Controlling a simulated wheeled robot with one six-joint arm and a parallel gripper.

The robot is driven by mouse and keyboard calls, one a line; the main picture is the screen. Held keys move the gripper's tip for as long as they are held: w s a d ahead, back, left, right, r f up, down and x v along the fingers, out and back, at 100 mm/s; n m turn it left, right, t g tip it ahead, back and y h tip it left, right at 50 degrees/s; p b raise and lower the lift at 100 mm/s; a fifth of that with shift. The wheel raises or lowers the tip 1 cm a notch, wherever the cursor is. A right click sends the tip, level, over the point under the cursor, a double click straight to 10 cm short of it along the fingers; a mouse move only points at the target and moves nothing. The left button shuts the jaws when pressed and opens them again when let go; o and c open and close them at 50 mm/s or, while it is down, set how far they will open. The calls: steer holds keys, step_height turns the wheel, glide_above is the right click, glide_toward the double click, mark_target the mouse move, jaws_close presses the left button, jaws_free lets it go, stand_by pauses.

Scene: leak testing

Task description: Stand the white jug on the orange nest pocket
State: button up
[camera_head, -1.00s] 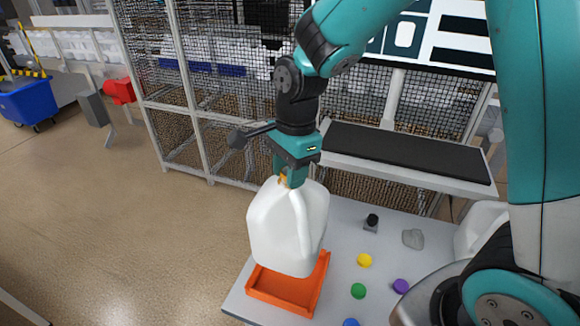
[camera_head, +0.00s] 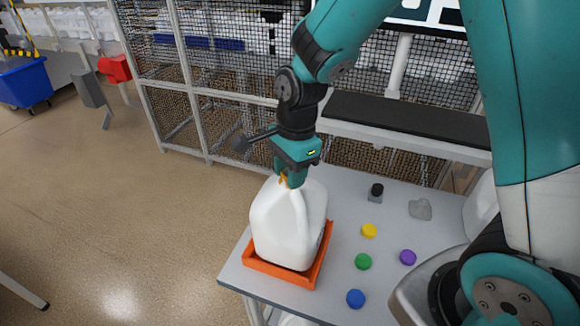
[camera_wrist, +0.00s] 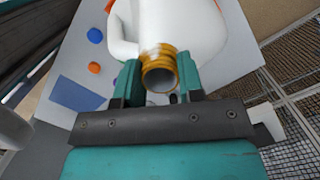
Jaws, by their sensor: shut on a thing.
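The white jug (camera_head: 285,225) is upright at the left end of the table, within the outline of the orange nest pocket (camera_head: 305,277). The pocket's orange rim shows around the jug's base; whether the base touches the pocket floor is hard to tell. My gripper (camera_head: 291,180) is shut on the jug's neck from above. In the wrist view the fingers (camera_wrist: 160,82) close on both sides of the gold-coloured neck ring (camera_wrist: 158,60), and the jug's body (camera_wrist: 185,25) fills the top. A bit of orange pocket (camera_wrist: 92,12) shows beyond it.
Yellow (camera_head: 369,230), green (camera_head: 363,261), purple (camera_head: 407,257) and blue (camera_head: 355,298) caps lie right of the pocket. Another white container (camera_head: 481,205) stands at the right. A mesh fence (camera_head: 230,120) stands behind.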

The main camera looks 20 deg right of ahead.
steer(key=shift+f, duration=0.4)
steer(key=shift+f+b, duration=0.4)
steer(key=shift+f, duration=0.1)
steer(key=o, duration=1.1)
steer(key=shift+o, duration=0.2)
steer(key=shift+r, duration=0.1)
